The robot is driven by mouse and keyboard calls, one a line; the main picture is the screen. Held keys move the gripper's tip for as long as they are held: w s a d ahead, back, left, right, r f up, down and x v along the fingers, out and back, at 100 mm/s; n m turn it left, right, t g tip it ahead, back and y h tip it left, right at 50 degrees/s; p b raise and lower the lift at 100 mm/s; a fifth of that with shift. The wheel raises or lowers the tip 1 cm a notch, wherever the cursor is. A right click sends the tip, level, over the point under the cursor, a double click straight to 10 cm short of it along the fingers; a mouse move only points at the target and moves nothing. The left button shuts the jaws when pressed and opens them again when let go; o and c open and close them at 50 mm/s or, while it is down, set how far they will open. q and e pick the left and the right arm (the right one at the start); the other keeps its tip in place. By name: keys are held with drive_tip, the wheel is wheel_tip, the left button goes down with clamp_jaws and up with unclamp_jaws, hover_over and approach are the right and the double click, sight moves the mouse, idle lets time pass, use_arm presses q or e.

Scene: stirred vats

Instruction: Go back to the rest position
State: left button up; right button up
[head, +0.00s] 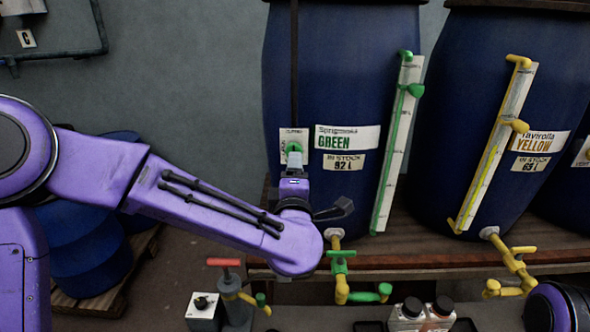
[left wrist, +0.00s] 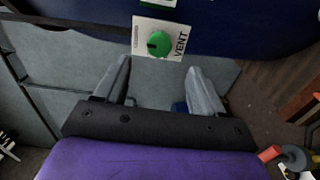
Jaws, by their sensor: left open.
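My left gripper (head: 294,165) is in front of the green vat (head: 348,95), just below its green vent knob (head: 293,147). In the left wrist view my left gripper (left wrist: 159,64) has its two grey fingers spread apart with nothing between them. The vent knob (left wrist: 159,43) sits on a white plate marked VENT, just beyond the fingertips and apart from them. My right gripper is not in view; only a purple part of mine shows at the lower right corner.
Green (head: 342,268) and yellow (head: 515,265) taps jut out below.

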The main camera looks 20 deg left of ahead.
use_arm(q)
drive_tip(key=shift+s+d, duration=0.1)
drive_tip(key=shift+s, duration=0.4)
drive_tip(key=s+a+f+m+g+h, duration=0.25)
drive_tip(key=s+f+m, duration=0.2)
drive_tip(key=f, duration=0.95)
drive_tip(key=s+a+f+m+g+h, duration=0.15)
drive_tip(key=s+f+m+g, duration=0.35)
drive_tip(key=f, duration=0.9)
drive_tip(key=s+a+f+m+g+y, duration=0.1)
drive_tip(key=s+a+f+m+g, duration=0.1)
drive_tip(key=s+a+f, duration=0.3)
drive_tip(key=s+a+f+m+g+y, duration=0.1)
drive_tip(key=s+a+f+g, duration=0.3)
drive_tip(key=s+f, duration=0.9)
drive_tip(key=s+a+m, duration=0.1)
drive_tip(key=s, duration=0.5)
drive_tip(key=shift+s+a+m+g, duration=0.25)
drive_tip(key=shift+s+m+g, duration=0.05)
drive_tip(key=shift+m+g, duration=0.05)
